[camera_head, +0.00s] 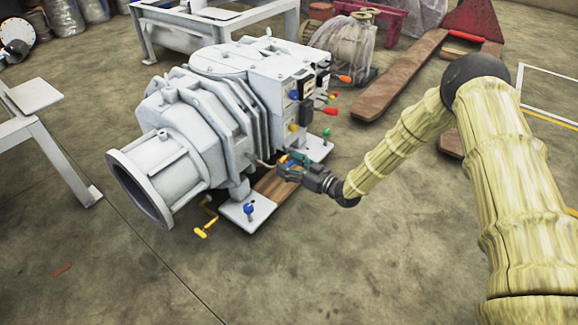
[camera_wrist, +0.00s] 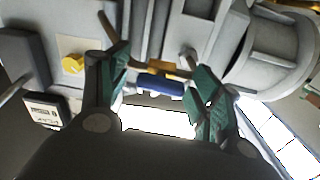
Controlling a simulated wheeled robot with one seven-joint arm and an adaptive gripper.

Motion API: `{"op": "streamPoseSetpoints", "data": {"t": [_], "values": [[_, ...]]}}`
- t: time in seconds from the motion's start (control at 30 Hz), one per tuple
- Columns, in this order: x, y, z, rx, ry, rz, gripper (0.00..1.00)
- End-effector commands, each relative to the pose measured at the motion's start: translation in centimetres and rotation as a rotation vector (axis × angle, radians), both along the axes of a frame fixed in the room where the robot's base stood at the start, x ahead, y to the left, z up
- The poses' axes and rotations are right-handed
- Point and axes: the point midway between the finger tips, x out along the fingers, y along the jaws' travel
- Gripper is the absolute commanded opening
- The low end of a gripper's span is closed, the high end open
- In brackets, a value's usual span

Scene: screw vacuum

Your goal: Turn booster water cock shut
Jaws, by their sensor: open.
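A small cock with a blue handle (camera_wrist: 162,85) and a brass-coloured body (camera_wrist: 160,68) sits on a pipe at the pump's side in the wrist view. No label on it is readable, so I cannot confirm it is the booster water cock. My gripper (camera_wrist: 157,78) is open, with one green finger on each side of the blue handle. I cannot tell whether either finger touches it. In the head view my gripper (camera_head: 291,166) is low at the right side of the grey vacuum pump (camera_head: 215,115), and it hides the cock there.
A yellow crank handle (camera_head: 205,231) and a blue-topped fitting (camera_head: 249,209) are near the pump's front base. Coloured knobs and levers (camera_head: 331,98) stick out above my gripper. A yellow knob (camera_wrist: 73,64) is left of my fingers. Open floor lies in front.

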Motion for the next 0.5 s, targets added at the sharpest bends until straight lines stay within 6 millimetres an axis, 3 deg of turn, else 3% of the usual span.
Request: {"op": "streamPoseSetpoints", "data": {"t": [0.17,0.4,0.5], "values": [[0.00,-0.01,0.04,0.000,0.000,0.000,0.64],[-0.01,-0.05,0.03,0.000,0.000,0.000,0.21],[0.01,0.26,0.03,0.001,-0.001,0.000,0.18]]}}
